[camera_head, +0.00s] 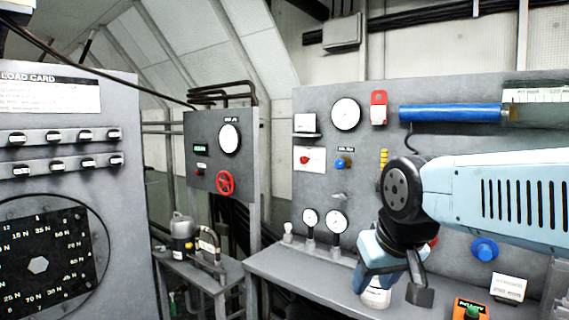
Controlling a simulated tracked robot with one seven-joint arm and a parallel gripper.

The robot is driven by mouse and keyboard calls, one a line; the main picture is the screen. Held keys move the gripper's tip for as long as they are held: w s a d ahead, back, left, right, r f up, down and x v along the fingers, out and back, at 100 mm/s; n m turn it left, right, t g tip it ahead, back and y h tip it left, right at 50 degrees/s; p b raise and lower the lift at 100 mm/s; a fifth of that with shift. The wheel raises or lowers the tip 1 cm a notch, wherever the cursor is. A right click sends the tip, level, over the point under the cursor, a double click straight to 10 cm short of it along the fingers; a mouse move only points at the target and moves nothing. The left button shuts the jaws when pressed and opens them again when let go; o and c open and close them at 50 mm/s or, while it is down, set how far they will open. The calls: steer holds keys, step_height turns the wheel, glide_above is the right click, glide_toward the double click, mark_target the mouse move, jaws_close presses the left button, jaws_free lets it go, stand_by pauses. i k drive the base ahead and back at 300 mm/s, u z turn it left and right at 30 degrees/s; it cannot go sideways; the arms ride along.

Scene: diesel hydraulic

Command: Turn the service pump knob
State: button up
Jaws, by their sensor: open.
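No label that I can read names the service pump knob. A large round blue knob (485,250) sits low on the right grey panel, right of my gripper and below my forearm. A smaller blue knob (342,163) is higher on the same panel, under a small dark label. A red round part (434,241) shows partly behind my arm. My gripper (397,288) hangs over the bench in front of the panel, pointing down, open. It appears apart from both blue knobs. A white object (376,298) shows at its lower left; I cannot tell whether the gripper touches it.
The grey bench (290,272) carries small gauges (336,221) at the back and an orange box with a green button (470,309) in front. A red handwheel (225,183) is on the middle panel. A load card panel (70,215) stands close at left.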

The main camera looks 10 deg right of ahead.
mark_target(303, 159)
steer(key=k, duration=0.5)
steer(key=u, duration=0.9)
steer(key=i, duration=1.1)
steer(key=z, duration=1.25)
steer(key=i, duration=0.4)
steer(key=z, duration=0.1)
